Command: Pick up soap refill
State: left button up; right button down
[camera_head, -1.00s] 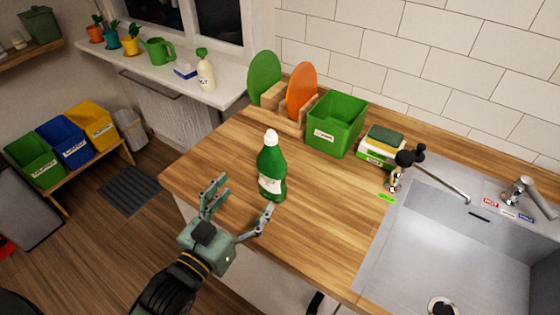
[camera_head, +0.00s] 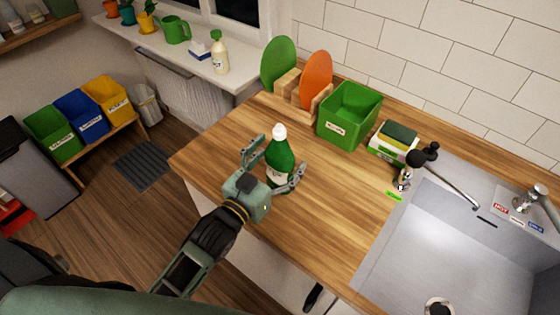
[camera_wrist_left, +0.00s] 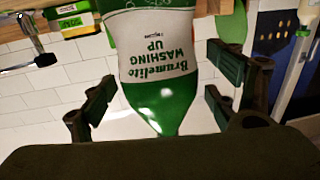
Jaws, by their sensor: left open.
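A green bottle with a white cap and white label (camera_head: 281,158) stands upright on the wooden counter. My left gripper (camera_head: 272,164) is open, with one finger on each side of the bottle. In the left wrist view the bottle (camera_wrist_left: 165,60) fills the middle between the open fingers, and its label reads "Bramelite WASHING UP". A gap shows between each finger and the bottle there. A cream pump bottle (camera_head: 220,52) stands on the windowsill; its label is too small to read fully. My right gripper is not in view.
A green bin (camera_head: 349,115), a rack with a green plate (camera_head: 280,63) and an orange plate (camera_head: 316,78), and a sponge box (camera_head: 393,146) stand along the back. The sink (camera_head: 440,245) is at right. The counter's front is clear.

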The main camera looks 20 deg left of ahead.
pick_arm(q)
jog(key=c, duration=1.7)
jog(key=shift+r, duration=0.15)
jog(key=shift+c, duration=0.4)
